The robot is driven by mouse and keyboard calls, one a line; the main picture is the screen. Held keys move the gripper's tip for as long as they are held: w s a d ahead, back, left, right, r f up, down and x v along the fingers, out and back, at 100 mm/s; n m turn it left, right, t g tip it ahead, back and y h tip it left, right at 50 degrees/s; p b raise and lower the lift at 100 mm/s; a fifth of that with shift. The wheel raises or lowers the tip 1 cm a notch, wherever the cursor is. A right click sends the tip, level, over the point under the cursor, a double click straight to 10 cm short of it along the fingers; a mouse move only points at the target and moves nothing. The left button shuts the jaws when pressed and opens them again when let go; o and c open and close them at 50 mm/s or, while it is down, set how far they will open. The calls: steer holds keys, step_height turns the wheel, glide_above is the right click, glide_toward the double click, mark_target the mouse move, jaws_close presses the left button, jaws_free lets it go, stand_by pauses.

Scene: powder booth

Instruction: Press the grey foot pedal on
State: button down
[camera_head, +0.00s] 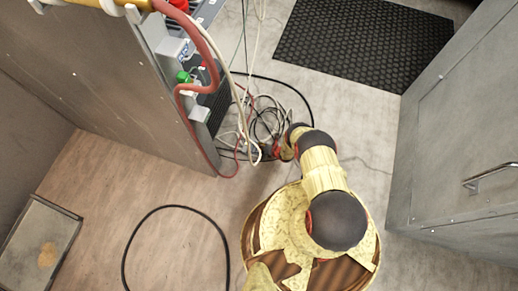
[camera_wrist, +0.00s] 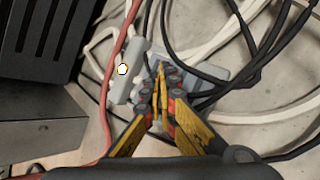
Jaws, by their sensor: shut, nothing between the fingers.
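In the wrist view a light grey plate-like piece (camera_wrist: 212,77), which looks like the foot pedal, lies on the floor among cables. A grey bar with a small bright round light (camera_wrist: 122,69) sits just to its left; I cannot tell whether the two are one unit. My gripper (camera_wrist: 161,72), yellow and black, is shut and empty. Its fingertips lie over the grey piece and hide part of it; whether they touch is unclear. In the head view my gripper (camera_head: 284,152) reaches down into the cables, and the pedal cannot be made out there.
White, black and red cables (camera_head: 262,118) tangle around the gripper. A tall grey cabinet (camera_head: 135,85) stands left, a grey cabinet with a handle (camera_head: 460,135) right. A black mat (camera_head: 365,42) lies beyond. A black hose loop (camera_head: 175,208) lies on open floor.

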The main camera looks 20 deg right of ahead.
steer(key=shift+s+a, duration=0.1)
steer(key=shift+s, duration=0.2)
steer(key=shift+r, duration=0.1)
steer(key=shift+w+r+p, duration=0.15)
steer(key=shift+r+p, duration=2.15)
steer(key=shift+r, duration=0.85)
